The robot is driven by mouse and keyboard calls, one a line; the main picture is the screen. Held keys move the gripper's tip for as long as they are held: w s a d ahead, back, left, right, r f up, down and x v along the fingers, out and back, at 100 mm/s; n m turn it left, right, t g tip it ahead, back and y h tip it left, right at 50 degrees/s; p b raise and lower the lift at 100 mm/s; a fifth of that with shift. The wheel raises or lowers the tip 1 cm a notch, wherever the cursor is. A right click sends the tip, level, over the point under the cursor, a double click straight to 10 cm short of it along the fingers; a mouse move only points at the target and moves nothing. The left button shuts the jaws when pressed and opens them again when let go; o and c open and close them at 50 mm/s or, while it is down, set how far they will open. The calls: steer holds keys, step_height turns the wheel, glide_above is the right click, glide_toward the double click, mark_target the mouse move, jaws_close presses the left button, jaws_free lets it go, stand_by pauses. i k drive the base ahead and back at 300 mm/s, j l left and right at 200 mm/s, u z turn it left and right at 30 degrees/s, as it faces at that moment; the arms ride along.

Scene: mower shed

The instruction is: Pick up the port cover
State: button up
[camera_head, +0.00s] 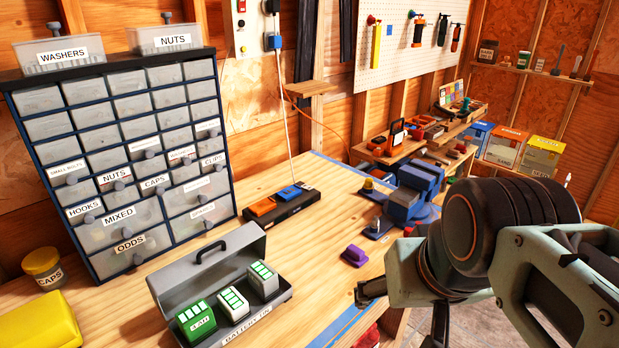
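No label marks a port cover, so I cannot tell for certain which thing it is. A small purple piece with a raised top (354,256) lies on the wooden bench, near its front edge, and may be it. My gripper (405,311) is at the lower right, past the bench's front edge, to the right of and nearer than the purple piece. Its dark fingertips are apart, with nothing seen between them. My arm hides part of the view behind it.
A grey battery tin (216,272) with several battery packs stands left of the purple piece. A blue vise (412,194) stands behind it to the right. A charger strip (284,206) and a drawer cabinet (128,160) are farther left. Bare bench (315,235) lies between.

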mark_target(353, 254)
steer(key=i+l+u, duration=0.15)
steer(key=u, duration=0.25)
steer(key=i+l+u, duration=0.35)
steer(key=k+l+u, duration=0.2)
steer(key=k, duration=0.3)
steer(key=i+j+z, duration=0.15)
steer(key=i+j, duration=0.15)
steer(key=i, duration=0.15)
